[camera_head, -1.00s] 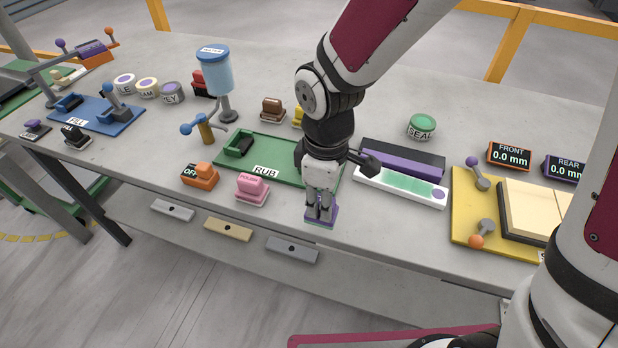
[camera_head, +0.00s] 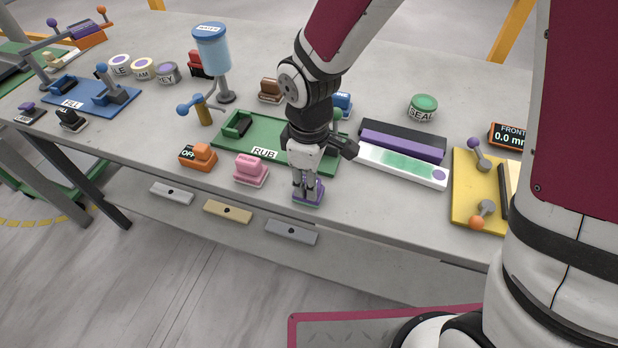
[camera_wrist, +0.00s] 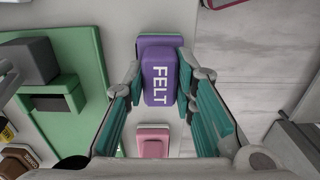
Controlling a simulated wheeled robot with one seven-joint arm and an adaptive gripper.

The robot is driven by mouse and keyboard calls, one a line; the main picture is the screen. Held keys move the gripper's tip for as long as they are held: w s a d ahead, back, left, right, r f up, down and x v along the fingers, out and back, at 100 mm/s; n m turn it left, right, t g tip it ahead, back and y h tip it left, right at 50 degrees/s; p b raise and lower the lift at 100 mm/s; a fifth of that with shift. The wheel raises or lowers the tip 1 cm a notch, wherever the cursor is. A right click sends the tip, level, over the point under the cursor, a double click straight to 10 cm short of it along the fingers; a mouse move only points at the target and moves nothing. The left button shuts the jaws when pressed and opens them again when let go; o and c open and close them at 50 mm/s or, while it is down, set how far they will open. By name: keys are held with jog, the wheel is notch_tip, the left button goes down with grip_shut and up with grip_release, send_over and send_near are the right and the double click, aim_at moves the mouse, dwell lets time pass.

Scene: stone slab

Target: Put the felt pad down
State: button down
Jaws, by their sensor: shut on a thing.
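The felt pad (camera_head: 309,192) is a purple block on a wider base with a green edge, near the table's front edge. In the wrist view the felt pad (camera_wrist: 158,82) shows the word FELT on its top. My gripper (camera_head: 306,186) points down at it and is shut on it, with a finger on each side in the wrist view (camera_wrist: 158,88). The pad looks level and is at or very near the tabletop; I cannot tell whether its underside touches.
The pink POLISH pad (camera_head: 251,170) stands left of the felt pad, and the orange OFF block (camera_head: 198,156) further left. The green RUB board (camera_head: 215,143) lies behind. A white strip (camera_head: 400,168) and a yellow board (camera_head: 465,208) are to the right. Bare table lies between.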

jog(key=c, duration=1.3)
grip_release()
notch_tip(320, 180, up, 12)
jog(key=shift+r+p, duration=0.15)
jog(key=shift+p, duration=0.55)
jog(key=s+d+r+m+t, duration=0.2)
jog(key=s+d+r+m, duration=0.35)
jog(key=d+r, duration=0.35)
jog(key=s+d+r+m, duration=0.1)
jog(key=s+d+m, duration=0.1)
jog(key=s+d, duration=0.1)
jog(key=s+d+m+t, duration=0.1)
jog(key=s+d+m, duration=0.2)
jog(key=s+d+r+m+t, duration=0.1)
jog(key=s+d+m, duration=0.2)
jog(key=s, duration=0.1)
jog(key=shift+s+d+r+m, duration=0.1)
jog(key=shift+d+r+m, duration=0.1)
jog(key=shift+r+m, duration=0.1)
jog(key=shift+r, duration=0.15)
